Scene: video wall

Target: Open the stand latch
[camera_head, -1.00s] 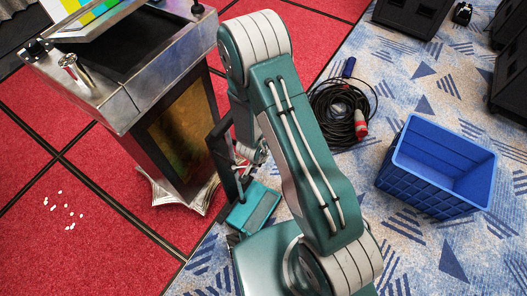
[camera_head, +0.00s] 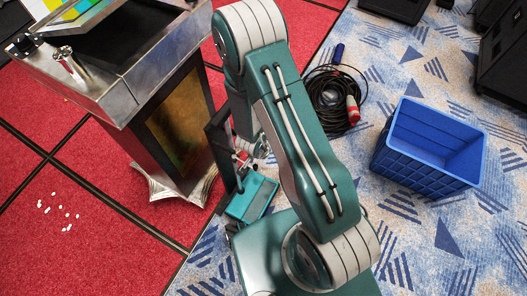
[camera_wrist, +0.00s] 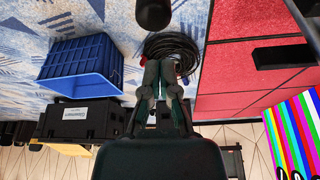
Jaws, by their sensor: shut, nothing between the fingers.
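I cannot tell which part is the latch. The screen also shows at the lower right of the wrist view (camera_wrist: 296,125). My gripper (camera_wrist: 162,64) is shut and empty in the wrist view, with the cable coil beyond its tips. In the head view my arm largely hides it, low beside the stand's right side. No contact with the stand is visible.
A blue crate (camera_head: 415,172) stands on the patterned carpet at the right. A coiled black cable (camera_head: 322,95) with a red plug lies behind my arm. White bits (camera_head: 62,213) lie on the red carpet. Black cases (camera_head: 505,60) stand at the upper right.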

